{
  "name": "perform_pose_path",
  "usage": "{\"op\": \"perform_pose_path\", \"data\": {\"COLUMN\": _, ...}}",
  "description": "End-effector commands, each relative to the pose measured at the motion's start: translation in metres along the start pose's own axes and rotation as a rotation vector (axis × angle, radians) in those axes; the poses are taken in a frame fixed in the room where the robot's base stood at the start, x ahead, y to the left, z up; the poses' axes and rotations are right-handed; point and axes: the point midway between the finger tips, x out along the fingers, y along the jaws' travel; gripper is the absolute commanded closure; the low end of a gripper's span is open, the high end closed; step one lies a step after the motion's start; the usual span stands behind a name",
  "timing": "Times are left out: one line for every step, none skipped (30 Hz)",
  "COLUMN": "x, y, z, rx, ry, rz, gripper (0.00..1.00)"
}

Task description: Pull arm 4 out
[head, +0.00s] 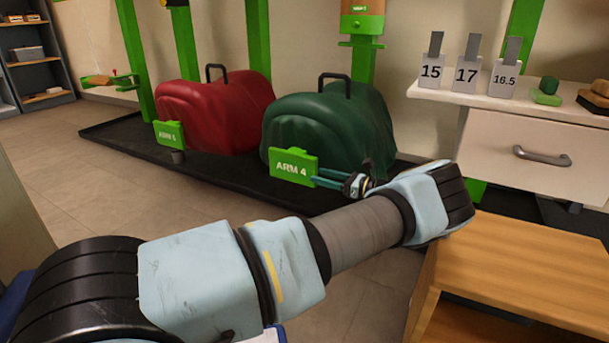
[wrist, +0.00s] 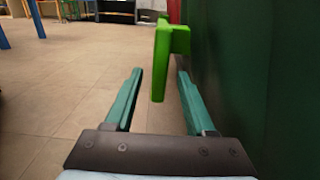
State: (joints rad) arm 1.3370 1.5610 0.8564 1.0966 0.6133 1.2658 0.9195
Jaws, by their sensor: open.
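The arm 4 plate (head: 293,166) is a bright green label at the front of the dark green covered, saddle-shaped form (head: 325,125). In the head view my gripper (head: 328,178) is at the plate's right end, with teal fingers pointing left toward it. In the wrist view the plate shows edge-on as a green bracket (wrist: 160,60). It stands between and beyond the two open fingers of my gripper (wrist: 160,76). I cannot tell whether a finger touches it. The dark green surface (wrist: 260,70) is close along the right finger. The arm behind the plate is hidden.
A red covered form (head: 215,115) with its own green label (head: 169,134) stands to the left on a black base (head: 110,132). A wooden table (head: 520,265) is at the lower right, below a white drawer unit (head: 500,145). The floor in front is clear.

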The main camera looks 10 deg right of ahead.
Motion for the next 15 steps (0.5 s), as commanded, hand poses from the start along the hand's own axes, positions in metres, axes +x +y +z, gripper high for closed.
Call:
{"op": "perform_pose_path", "data": {"x": 0.011, "y": 0.001, "z": -0.003, "rx": -0.001, "ry": 0.000, "rz": 0.003, "gripper": 0.45}}
{"op": "perform_pose_path", "data": {"x": 0.016, "y": 0.001, "z": -0.003, "rx": -0.001, "ry": -0.001, "rz": 0.003, "gripper": 0.45}}
{"op": "perform_pose_path", "data": {"x": 0.024, "y": 0.001, "z": -0.003, "rx": -0.001, "ry": 0.000, "rz": 0.002, "gripper": 0.45}}
{"op": "perform_pose_path", "data": {"x": 0.029, "y": 0.000, "z": -0.003, "rx": -0.001, "ry": 0.000, "rz": 0.002, "gripper": 0.45}}
{"op": "perform_pose_path", "data": {"x": 0.034, "y": 0.001, "z": -0.003, "rx": -0.001, "ry": 0.000, "rz": 0.003, "gripper": 0.45}}
{"op": "perform_pose_path", "data": {"x": 0.041, "y": 0.001, "z": -0.003, "rx": 0.000, "ry": 0.000, "rz": 0.003, "gripper": 0.45}}
{"op": "perform_pose_path", "data": {"x": 0.045, "y": 0.001, "z": -0.003, "rx": -0.001, "ry": 0.000, "rz": 0.003, "gripper": 0.45}}
{"op": "perform_pose_path", "data": {"x": 0.049, "y": 0.001, "z": -0.003, "rx": -0.001, "ry": 0.000, "rz": 0.002, "gripper": 0.45}}
{"op": "perform_pose_path", "data": {"x": 0.054, "y": 0.000, "z": -0.003, "rx": -0.001, "ry": 0.001, "rz": 0.001, "gripper": 0.45}}
{"op": "perform_pose_path", "data": {"x": 0.057, "y": 0.000, "z": -0.003, "rx": -0.001, "ry": 0.001, "rz": 0.001, "gripper": 0.45}}
{"op": "perform_pose_path", "data": {"x": 0.059, "y": 0.000, "z": -0.002, "rx": -0.001, "ry": 0.000, "rz": 0.002, "gripper": 0.45}}
{"op": "perform_pose_path", "data": {"x": 0.062, "y": 0.000, "z": -0.002, "rx": -0.001, "ry": 0.001, "rz": 0.001, "gripper": 0.45}}
{"op": "perform_pose_path", "data": {"x": 0.064, "y": 0.000, "z": -0.002, "rx": -0.001, "ry": 0.001, "rz": 0.001, "gripper": 0.45}}
{"op": "perform_pose_path", "data": {"x": 0.065, "y": 0.000, "z": -0.002, "rx": -0.001, "ry": 0.001, "rz": 0.000, "gripper": 0.45}}
{"op": "perform_pose_path", "data": {"x": 0.066, "y": 0.000, "z": -0.001, "rx": -0.001, "ry": 0.001, "rz": 0.000, "gripper": 0.45}}
